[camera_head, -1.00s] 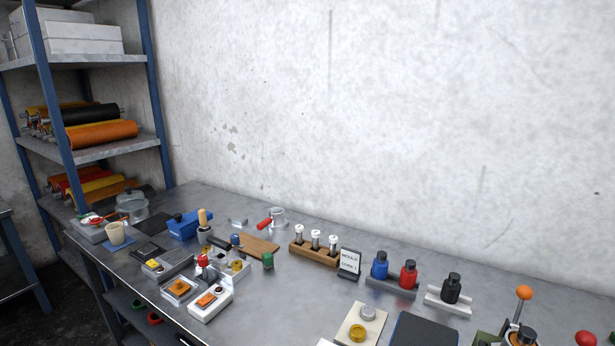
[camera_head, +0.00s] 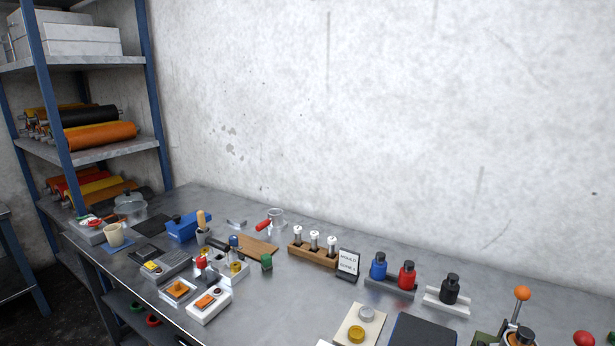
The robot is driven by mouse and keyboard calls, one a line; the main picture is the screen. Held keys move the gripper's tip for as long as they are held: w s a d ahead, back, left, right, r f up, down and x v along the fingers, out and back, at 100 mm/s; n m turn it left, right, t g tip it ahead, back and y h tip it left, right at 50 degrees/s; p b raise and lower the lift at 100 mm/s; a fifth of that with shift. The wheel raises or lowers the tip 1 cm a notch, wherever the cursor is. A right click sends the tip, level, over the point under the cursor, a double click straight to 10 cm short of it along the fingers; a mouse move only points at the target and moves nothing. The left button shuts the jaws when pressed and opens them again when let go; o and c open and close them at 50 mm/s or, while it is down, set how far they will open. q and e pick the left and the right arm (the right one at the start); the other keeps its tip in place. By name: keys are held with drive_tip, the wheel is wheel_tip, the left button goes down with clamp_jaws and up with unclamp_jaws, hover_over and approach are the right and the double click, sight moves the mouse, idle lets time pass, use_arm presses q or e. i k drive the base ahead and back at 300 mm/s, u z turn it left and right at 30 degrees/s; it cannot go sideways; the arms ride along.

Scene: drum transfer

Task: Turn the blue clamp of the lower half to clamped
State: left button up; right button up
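A small blue knob-like part (camera_head: 234,241) stands among a cluster of small metal fixtures on the left half of the bench. It may be the blue clamp, but it is too small to tell, and so is its turned position. A red part (camera_head: 201,263) and a yellow part (camera_head: 236,267) are close to it on the same cluster. I cannot make out which piece is the lower half. Neither of my grippers shows in the head view.
The metal bench (camera_head: 290,298) has clear room in front of the wooden vial rack (camera_head: 313,256). A green part (camera_head: 266,262), a blue box (camera_head: 184,227) and a white block with an orange top (camera_head: 208,303) surround the cluster. Blue and red bottles (camera_head: 378,267) stand right.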

sight(233, 241)
drive_tip(key=u, duration=0.6)
drive_tip(key=k, duration=0.6)
drive_tip(key=u, duration=0.35)
drive_tip(key=i, duration=1.1)
drive_tip(key=z, duration=0.8)
